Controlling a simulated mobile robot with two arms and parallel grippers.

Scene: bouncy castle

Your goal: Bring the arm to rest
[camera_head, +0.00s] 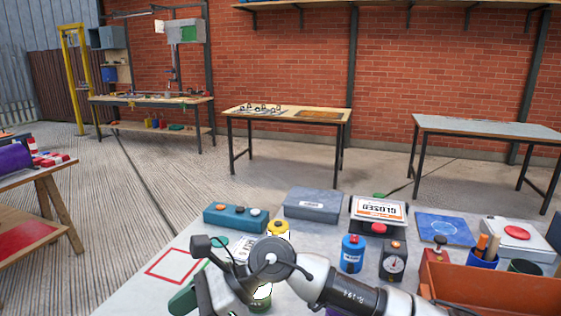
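My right arm (345,292) comes in from the lower right and bends at a round grey joint (270,260) over the near table. Its wrist (222,290) points down toward the bottom edge, with a dark block beside it at upper left. The fingertips cannot be made out, so I cannot tell if the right gripper is open or shut. A green object (183,299) shows at the wrist's left; I cannot tell whether it is held. A green can (262,298) stands partly hidden behind the arm. My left gripper is not in view.
The near table (185,245) bears a red square outline (172,266), a teal button box (235,217), a grey case (313,205), a "CLOSED" sign device (379,211), a blue can (352,254), a gauge (393,262) and an orange bin (500,290). Workbenches stand behind.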

